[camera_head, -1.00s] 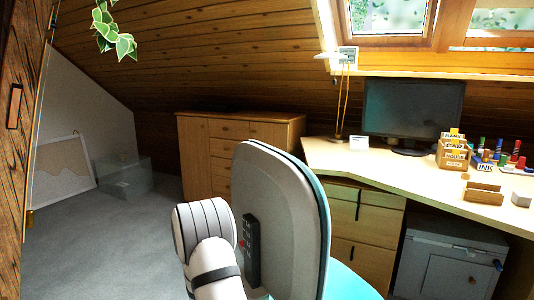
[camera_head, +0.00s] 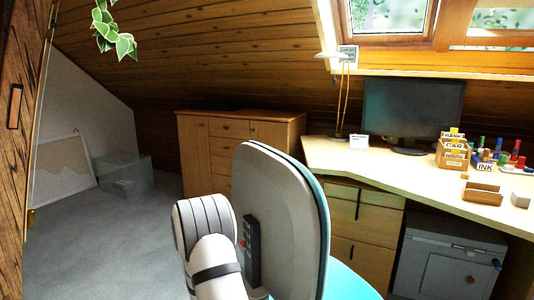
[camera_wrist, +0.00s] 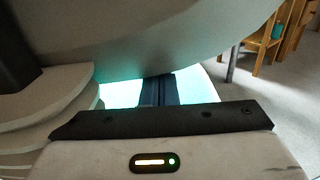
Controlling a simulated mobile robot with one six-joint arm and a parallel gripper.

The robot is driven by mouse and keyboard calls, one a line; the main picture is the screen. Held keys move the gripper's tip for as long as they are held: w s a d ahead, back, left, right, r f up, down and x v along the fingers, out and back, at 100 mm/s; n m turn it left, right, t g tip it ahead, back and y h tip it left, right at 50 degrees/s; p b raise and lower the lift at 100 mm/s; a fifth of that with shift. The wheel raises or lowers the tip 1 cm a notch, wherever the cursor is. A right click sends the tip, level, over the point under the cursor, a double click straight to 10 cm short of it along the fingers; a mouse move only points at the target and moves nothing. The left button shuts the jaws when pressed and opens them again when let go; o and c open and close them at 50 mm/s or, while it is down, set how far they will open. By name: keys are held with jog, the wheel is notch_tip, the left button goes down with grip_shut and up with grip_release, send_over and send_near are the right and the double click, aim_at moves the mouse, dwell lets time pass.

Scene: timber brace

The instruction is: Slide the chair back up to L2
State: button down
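The chair stands in the middle foreground of the head view, with a tall grey chair back (camera_head: 285,225) edged in teal and a teal seat (camera_head: 350,283) low behind it. A dark upright strip (camera_head: 252,250) with small pale marks, too small to read, runs down the chair back, with a red spot at its left edge. My white arm reaches up beside the strip; my gripper's fingers are hidden there.
A desk (camera_head: 400,180) with a monitor (camera_head: 412,112), boxes and a small wooden tray (camera_head: 482,192) stands at the right, above a grey cabinet (camera_head: 450,262). A wooden dresser (camera_head: 240,150) is behind. Grey carpet (camera_head: 105,240) is clear at the left.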

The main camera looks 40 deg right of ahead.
jog(key=shift+r+p, duration=1.3)
jog(key=shift+r, duration=0.35)
jog(key=shift+f, duration=0.1)
notch_tip(320, 180, down, 5)
jog(key=b, duration=0.3)
dwell(0.4)
jog(key=v, duration=1)
jog(key=shift+p, duration=0.45)
